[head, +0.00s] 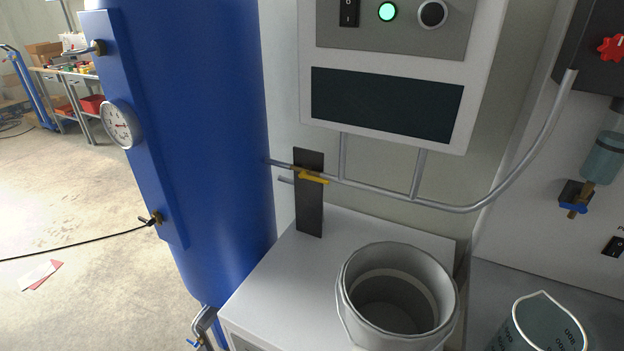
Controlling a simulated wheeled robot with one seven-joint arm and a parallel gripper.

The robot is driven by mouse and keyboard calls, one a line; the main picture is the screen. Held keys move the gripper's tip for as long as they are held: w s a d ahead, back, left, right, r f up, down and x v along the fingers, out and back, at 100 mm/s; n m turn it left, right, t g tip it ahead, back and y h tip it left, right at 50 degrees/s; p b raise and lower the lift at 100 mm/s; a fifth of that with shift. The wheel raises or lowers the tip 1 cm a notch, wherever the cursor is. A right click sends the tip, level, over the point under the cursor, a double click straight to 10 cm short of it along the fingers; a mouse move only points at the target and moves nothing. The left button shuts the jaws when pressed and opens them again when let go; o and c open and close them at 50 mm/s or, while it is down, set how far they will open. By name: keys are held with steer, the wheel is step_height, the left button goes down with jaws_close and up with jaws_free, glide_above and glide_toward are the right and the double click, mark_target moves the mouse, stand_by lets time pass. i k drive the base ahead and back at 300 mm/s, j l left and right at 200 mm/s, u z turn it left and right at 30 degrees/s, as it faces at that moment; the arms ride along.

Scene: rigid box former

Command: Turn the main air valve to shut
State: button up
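A valve with a yellow lever (312,176) sits on the grey pipe (370,188) in front of a dark upright bracket (309,215). I take it to be the main air valve, but no label on it can be read. The lever lies nearly along the pipe, pointing right and slightly down. The pipe runs from beside the blue tank (220,120) under the control box and bends up at the right. My gripper does not show in this view.
A grey bucket (352,290) stands on the white cabinet top (290,270) in front of the valve. The control box (385,155) hangs above the pipe. A blue-handled valve (573,207) and a beaker (540,325) are at right. A gauge (122,124) is on the tank.

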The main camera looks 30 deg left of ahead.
mark_target(303, 174)
steer(key=i+j+u, duration=0.6)
steer(key=i+j, duration=0.15)
steer(key=i, duration=0.1)
